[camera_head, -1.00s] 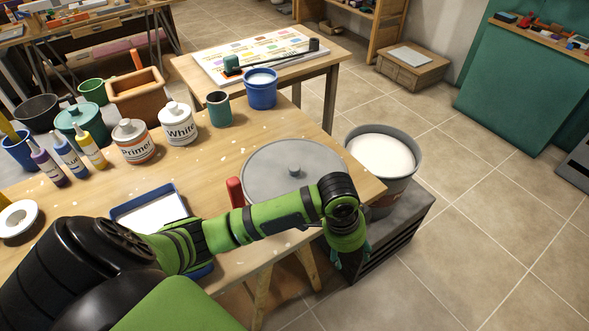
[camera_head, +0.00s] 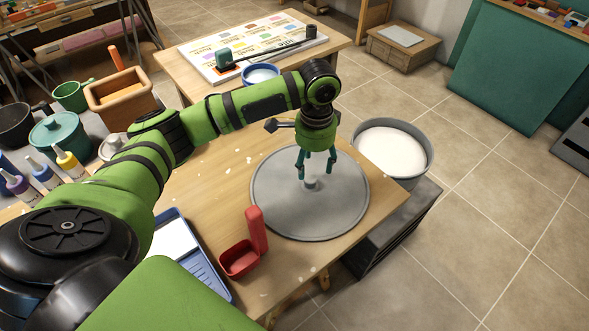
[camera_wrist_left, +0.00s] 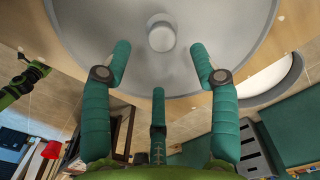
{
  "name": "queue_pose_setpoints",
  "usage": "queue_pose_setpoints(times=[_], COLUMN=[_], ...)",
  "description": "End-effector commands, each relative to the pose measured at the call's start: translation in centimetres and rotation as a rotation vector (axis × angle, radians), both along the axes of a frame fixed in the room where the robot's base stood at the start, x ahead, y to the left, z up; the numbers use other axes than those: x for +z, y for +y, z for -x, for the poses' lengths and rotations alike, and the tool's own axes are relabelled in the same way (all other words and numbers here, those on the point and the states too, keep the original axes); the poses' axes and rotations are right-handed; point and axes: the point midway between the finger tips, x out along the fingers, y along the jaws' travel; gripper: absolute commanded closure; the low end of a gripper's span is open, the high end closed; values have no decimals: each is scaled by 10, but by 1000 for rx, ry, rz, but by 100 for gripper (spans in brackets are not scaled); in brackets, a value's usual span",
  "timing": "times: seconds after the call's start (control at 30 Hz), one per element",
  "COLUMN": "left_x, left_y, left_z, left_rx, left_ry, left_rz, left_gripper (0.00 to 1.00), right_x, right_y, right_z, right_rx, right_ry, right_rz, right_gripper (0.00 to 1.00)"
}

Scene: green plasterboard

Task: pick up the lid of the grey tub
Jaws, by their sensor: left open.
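The grey round lid (camera_head: 275,205) lies flat on the wooden table, with a small knob (camera_head: 311,184) at its centre. The lid also shows in the left wrist view (camera_wrist_left: 100,40), with its knob (camera_wrist_left: 161,34) ahead of and between the fingers. The grey tub (camera_head: 428,150) stands open beyond the table's right edge, with white contents. My left gripper (camera_head: 316,172) points down over the lid, close to the knob. Its teal fingers are spread and empty; in the left wrist view (camera_wrist_left: 160,68) they do not touch the knob. My right gripper is not in view.
A red scoop-like container (camera_head: 240,260) and a blue paint tray (camera_head: 205,272) sit left of the lid. Pots and bottles stand at the far left. A dark crate (camera_head: 395,235) is under the tub. The table's front right edge is near the lid.

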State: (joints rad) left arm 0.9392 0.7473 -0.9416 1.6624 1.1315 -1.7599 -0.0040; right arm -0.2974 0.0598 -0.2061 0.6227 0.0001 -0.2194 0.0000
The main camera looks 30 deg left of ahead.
Motion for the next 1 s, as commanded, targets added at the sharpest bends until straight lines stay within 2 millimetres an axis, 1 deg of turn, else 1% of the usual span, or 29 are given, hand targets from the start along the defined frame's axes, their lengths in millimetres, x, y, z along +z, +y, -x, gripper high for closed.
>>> queue_pose_setpoints(times=[0.07, 0.13, 0.27, 0.4, 0.5, 0.6, 0.67, 0.87, 0.9, 0.97, 1.0], left_x=[0, -5, -18, -35, -52, -64, -68, -70, -70, -69, -69], left_y=[1, 2, 2, 2, 3, 3, 3, 2, 2, 2, 2], left_z=[0, 0, 0, 1, 1, 1, 1, 0, 0, 0, 0], left_rx=[2, 3, 4, 4, 4, 4, 4, 2, 2, 2, 2], left_ry=[2, 4, 6, 6, 5, 4, 2, 0, 0, 0, 0], left_rz=[-1, -1, -1, -2, -2, -2, -2, -1, -1, -1, -1], left_gripper=[39, 39, 39, 39, 39, 39, 39, 39, 43, 67, 83], right_x=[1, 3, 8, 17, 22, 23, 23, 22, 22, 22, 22], right_y=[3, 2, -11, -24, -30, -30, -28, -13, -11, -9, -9], right_z=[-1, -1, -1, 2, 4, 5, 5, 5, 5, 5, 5], right_rx=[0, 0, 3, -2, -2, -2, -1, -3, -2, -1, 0], right_ry=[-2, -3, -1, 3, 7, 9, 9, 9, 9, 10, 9], right_rz=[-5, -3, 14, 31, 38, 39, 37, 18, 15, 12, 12], right_gripper=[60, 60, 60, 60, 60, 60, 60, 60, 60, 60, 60])
